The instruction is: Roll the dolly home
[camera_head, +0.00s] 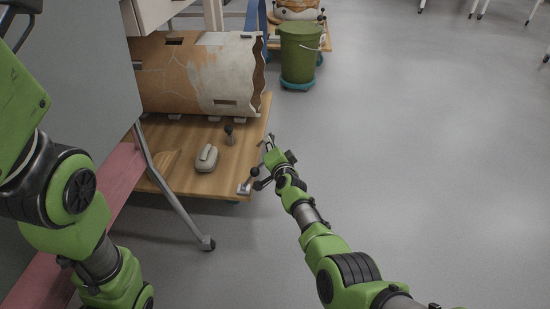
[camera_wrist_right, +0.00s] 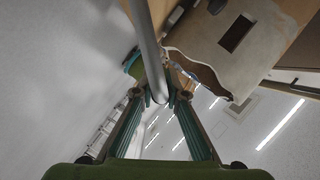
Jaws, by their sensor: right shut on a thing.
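The dolly (camera_head: 190,182) is a low wooden platform at the left of the head view. A large cracked brown and cream clay cylinder (camera_head: 225,75) lies on its far part. In the head view my right gripper (camera_head: 266,163) is at the dolly's right edge. A small metal fitting (camera_head: 244,188) sits at that corner. The right wrist view shows my right gripper (camera_wrist_right: 160,98) shut on a grey bar (camera_wrist_right: 147,45), which runs up out of the picture. The cylinder's jagged rim (camera_wrist_right: 205,68) shows beside it. My left arm is at the left, its gripper out of view.
A grey stone-like object (camera_head: 206,158) and a black-knobbed post (camera_head: 229,134) stand on the dolly. A grey panel on a castored leg (camera_head: 170,185) is to its left. A green bucket (camera_head: 299,55) stands behind. The floor (camera_head: 430,150) to the right is clear.

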